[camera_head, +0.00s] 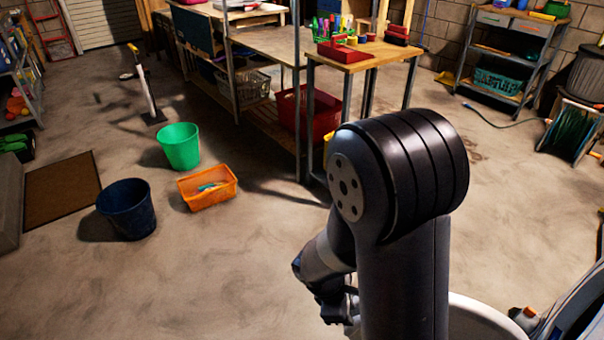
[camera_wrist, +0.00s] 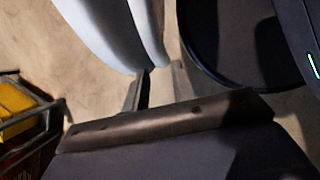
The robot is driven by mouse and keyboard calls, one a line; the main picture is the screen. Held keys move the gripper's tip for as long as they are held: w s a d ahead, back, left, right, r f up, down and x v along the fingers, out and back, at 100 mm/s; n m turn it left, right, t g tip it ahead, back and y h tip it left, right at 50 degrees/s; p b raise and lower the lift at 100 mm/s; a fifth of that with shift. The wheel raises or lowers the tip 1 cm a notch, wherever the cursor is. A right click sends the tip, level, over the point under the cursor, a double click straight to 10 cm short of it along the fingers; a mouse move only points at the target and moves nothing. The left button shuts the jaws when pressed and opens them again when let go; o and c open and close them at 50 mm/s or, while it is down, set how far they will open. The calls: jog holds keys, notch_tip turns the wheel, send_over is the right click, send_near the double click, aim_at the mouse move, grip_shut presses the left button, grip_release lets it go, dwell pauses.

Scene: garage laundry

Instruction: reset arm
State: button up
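My arm rises in the right half of the head view, folded close to my body. My gripper (camera_head: 338,306) shows only as a small dark part at the lower left of the arm link, partly hidden behind it. No object shows in it there. In the wrist view a dark bar and dark panel fill the lower part, with white curved parts of my body above.
An orange bin (camera_head: 208,188), a green bucket (camera_head: 180,147) and a dark blue bucket (camera_head: 127,209) stand on the floor at left, near a brown mat (camera_head: 62,188). A workbench (camera_head: 371,54) stands beyond my arm. A shelf cart (camera_head: 508,50) is back right. The front-left floor is clear.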

jog(key=b+x, duration=0.3)
jog(key=x, duration=0.5)
jog(key=shift+w+d, duration=0.1)
jog(key=shift+w, duration=0.15)
